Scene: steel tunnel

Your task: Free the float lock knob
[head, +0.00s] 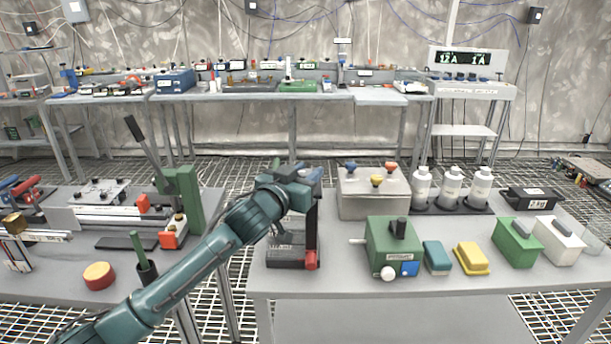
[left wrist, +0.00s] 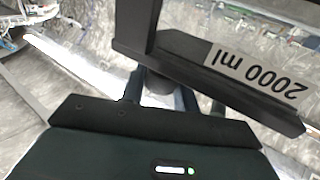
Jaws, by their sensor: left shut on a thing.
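A black upright stand (head: 311,222) with a dark base and a red part low at its front stands at the left of the right bench. My left gripper (head: 308,178) is at the top of this stand. In the left wrist view, a black bar (left wrist: 190,62) labelled "2000 ml" lies just beyond the fingers. There my left gripper (left wrist: 163,92) is shut on a dark rounded knob (left wrist: 168,89) beneath this bar. I take this to be the float lock knob; its outline is partly hidden. My right gripper is out of view.
A metal box (head: 372,195) with coloured knobs and a green box (head: 393,247) stand right of the stand. White bottles (head: 451,188) sit behind. The left bench holds a green lever press (head: 180,200). A gap separates the two benches.

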